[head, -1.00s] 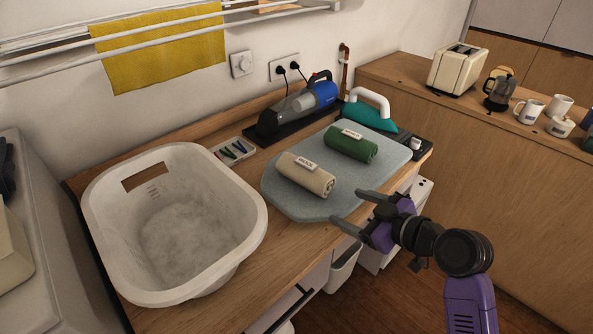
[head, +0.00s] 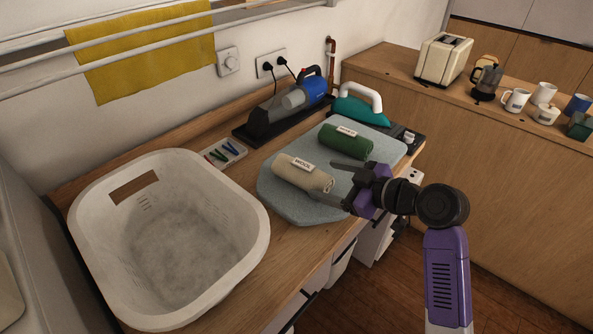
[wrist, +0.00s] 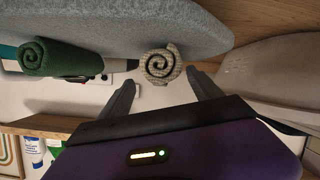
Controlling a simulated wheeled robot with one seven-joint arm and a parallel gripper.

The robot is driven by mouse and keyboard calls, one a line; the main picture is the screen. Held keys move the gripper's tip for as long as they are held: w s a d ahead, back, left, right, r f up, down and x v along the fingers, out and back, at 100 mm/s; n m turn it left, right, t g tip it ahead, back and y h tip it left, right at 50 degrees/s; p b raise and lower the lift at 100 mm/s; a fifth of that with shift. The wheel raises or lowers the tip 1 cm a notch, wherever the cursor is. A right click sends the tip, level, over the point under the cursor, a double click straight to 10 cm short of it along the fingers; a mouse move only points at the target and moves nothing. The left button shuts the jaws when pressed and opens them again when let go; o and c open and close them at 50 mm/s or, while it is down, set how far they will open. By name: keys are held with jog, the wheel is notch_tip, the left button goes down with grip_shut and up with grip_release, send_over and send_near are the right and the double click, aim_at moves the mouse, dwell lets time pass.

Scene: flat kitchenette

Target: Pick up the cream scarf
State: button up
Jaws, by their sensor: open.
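The cream scarf (head: 302,174) is a rolled bundle with a white label, lying on the grey ironing pad (head: 285,209) on the wooden counter. In the wrist view the scarf's spiral end (wrist: 160,65) shows just beyond and between my fingertips. My gripper (head: 332,183) is open and empty, its fingers pointing at the scarf's right end. In the head view one finger overlaps that end; I cannot tell whether they touch. A green rolled scarf (head: 346,141) lies behind it on the pad, and it also shows in the wrist view (wrist: 48,57).
A large white laundry basket (head: 255,226) stands to the left. A small tray of coloured pegs (head: 222,153), a handheld vacuum (head: 290,103) and a teal-and-white iron (head: 352,112) stand behind the pad. A toaster (head: 444,58) and mugs are on the counter at right.

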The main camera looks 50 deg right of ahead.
aim_at(305, 172)
jog(key=x, duration=0.2)
jog(key=p+x, duration=0.1)
jog(key=x, duration=0.4)
jog(key=shift+w+a+r+p, duration=0.25)
jog(key=shift+w+a+p, duration=0.1)
jog(key=shift+w, duration=0.05)
jog(key=c, duration=1.2)
jog(key=shift+r, duration=0.15)
notch_tip(305, 172, up, 20)
